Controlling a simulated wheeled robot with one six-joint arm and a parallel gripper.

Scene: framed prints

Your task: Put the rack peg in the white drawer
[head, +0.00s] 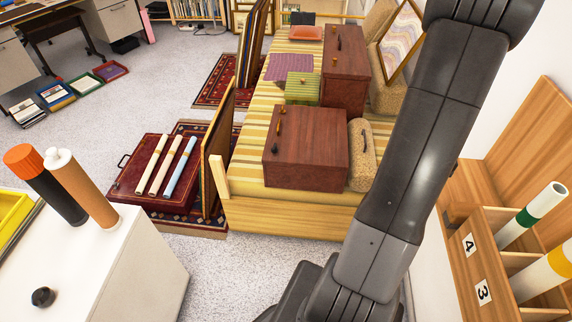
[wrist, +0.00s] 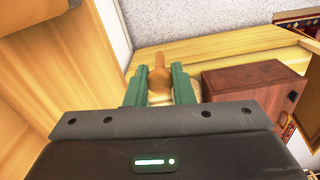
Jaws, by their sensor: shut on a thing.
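My gripper (wrist: 159,68) shows in the wrist view, its two green fingers shut on a small light-brown wooden piece that I take for the rack peg (wrist: 159,60). The peg's lower part is hidden between the fingers. My dark arm crosses the right of the head view, and the gripper is out of that view. A white cabinet (head: 140,262) stands at lower left in the head view, with a dark round knob (head: 43,297) on its top. Whether this is the white drawer I cannot tell. White desk drawers (head: 118,22) show at the far upper left.
A black tube with an orange cap (head: 45,185) and a brown tube with a white cap (head: 82,188) stand on the cabinet. A striped bench bears brown cases (head: 305,148). A wooden rack (head: 465,235) holds rolls at right. Grey floor (head: 215,260) lies between cabinet and bench.

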